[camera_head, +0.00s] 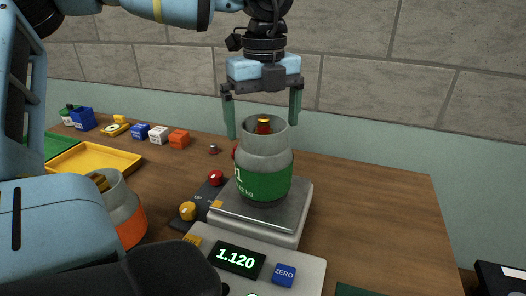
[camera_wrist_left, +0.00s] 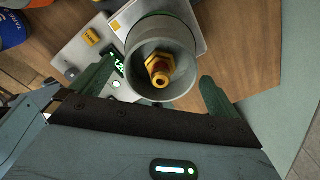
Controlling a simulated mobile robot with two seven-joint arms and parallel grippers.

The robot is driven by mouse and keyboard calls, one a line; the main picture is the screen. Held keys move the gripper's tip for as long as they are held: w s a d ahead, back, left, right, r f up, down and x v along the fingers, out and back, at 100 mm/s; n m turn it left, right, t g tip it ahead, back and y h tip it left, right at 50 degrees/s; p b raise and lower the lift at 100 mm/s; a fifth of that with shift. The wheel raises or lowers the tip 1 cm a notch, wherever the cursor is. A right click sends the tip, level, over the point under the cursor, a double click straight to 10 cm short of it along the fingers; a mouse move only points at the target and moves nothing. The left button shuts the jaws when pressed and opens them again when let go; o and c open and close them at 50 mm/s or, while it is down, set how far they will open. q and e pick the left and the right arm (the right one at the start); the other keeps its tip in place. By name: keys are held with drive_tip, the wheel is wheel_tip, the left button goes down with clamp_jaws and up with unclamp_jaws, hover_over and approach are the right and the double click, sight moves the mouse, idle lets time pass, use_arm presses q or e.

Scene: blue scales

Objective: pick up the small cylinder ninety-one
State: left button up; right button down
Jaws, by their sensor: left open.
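The small cylinder (camera_head: 264,180) is grey with a green band; a "1" and "kg" show on the band, the rest of its number being turned away. It stands upright on the metal plate of the scale (camera_head: 226,222). A brass valve sits inside its open collar, seen from above in the left wrist view (camera_wrist_left: 159,70). My left gripper (camera_head: 263,130) points down over the cylinder, open, with one green finger on each side of the collar. The fingers (camera_wrist_left: 156,76) look apart from the collar in the wrist view. My right gripper is not in view.
The scale display (camera_head: 240,259) reads 1.120. A grey cylinder with an orange band (camera_head: 122,210) stands left of the scale. A yellow tray (camera_head: 95,160) and several small coloured blocks lie farther left. The bench to the right of the scale is clear; a tiled wall stands behind.

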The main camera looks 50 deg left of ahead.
use_arm(q)
drive_tip(key=shift+f, duration=1.25)
drive_tip(key=shift+c, duration=0.4)
